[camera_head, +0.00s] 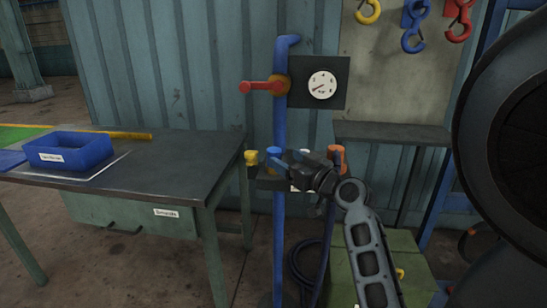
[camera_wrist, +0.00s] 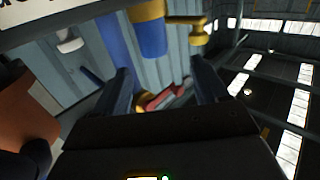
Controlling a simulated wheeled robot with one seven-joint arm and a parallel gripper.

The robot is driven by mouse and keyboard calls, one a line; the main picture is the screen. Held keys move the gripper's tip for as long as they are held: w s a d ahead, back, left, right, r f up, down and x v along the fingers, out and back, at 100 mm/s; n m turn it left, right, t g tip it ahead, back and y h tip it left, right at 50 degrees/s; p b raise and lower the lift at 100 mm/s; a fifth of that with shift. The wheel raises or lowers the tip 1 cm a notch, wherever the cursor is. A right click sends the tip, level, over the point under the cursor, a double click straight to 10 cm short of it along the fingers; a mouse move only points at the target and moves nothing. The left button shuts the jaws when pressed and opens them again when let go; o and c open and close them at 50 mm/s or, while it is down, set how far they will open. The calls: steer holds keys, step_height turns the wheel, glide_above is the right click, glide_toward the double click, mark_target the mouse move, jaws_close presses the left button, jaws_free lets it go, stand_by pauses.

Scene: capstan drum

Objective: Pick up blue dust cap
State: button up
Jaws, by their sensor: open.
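The blue dust cap (camera_head: 273,152) sits upright on a fitting at the blue post, between a yellow cap (camera_head: 251,157) and an orange one (camera_head: 336,155). In the wrist view the blue cap (camera_wrist: 152,38) shows at the upper middle, just above the gap between the fingertips, with an orange-yellow fitting at its end. My gripper (camera_head: 285,161) is open and empty, its fingers pointing left close by the blue cap. In the wrist view the two fingers of my gripper (camera_wrist: 159,70) stand apart, with no cap between them. Whether a finger touches the cap cannot be told.
The blue post (camera_head: 279,220) carries a red valve handle (camera_head: 262,87) and a gauge (camera_head: 322,85). A dark table (camera_head: 170,155) with a blue bin (camera_head: 68,152) is at left. A green box (camera_head: 400,255) stands below my arm. An empty shelf (camera_head: 392,132) is behind.

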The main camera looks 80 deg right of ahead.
mark_target(278, 152)
steer(key=shift+w+d+r, duration=0.15)
steer(key=shift+w+d, duration=0.2)
steer(key=shift+d, duration=0.15)
steer(key=shift+w+d+r, duration=0.15)
steer(key=shift+w+d, duration=0.2)
steer(key=shift+d, duration=0.15)
steer(key=shift+f+p+x, duration=0.15)
steer(key=shift+p+x, duration=0.35)
steer(key=shift+x, duration=0.9)
steer(key=shift+f+p+x, duration=0.15)
steer(key=shift+p+x, duration=0.3)
steer(key=shift+x, duration=0.9)
steer(key=shift+c, duration=0.2)
steer(key=c, duration=1)
